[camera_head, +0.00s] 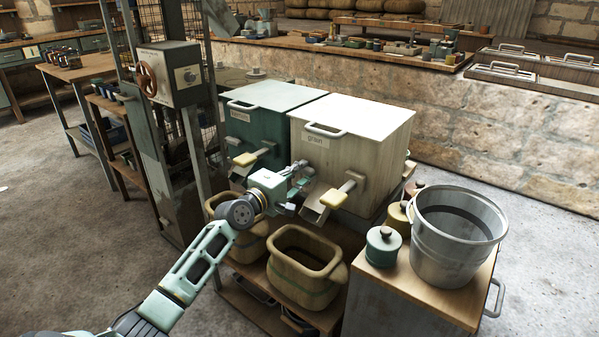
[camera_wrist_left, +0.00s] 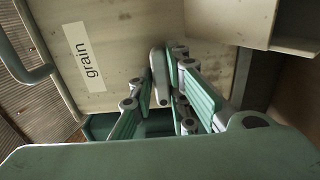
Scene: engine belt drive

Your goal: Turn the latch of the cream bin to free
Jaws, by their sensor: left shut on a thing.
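The cream bin (camera_head: 372,150) stands at the middle of the head view, with a "grain" label and a flat pale lid. It fills the upper part of the left wrist view (camera_wrist_left: 185,30). My left gripper (camera_head: 299,176) is at the bin's front, near its left edge. In the left wrist view its fingers (camera_wrist_left: 159,80) are closed around a small grey rounded bar, which looks like the latch (camera_wrist_left: 157,75). The fingers hide much of the latch, so its exact angle is hard to tell. My right gripper is not in view.
A green bin (camera_head: 262,115) adjoins on the left. Tan baskets (camera_head: 305,265) stand below. A metal bucket (camera_head: 452,240) and a green canister (camera_head: 383,247) stand on a cabinet at right.

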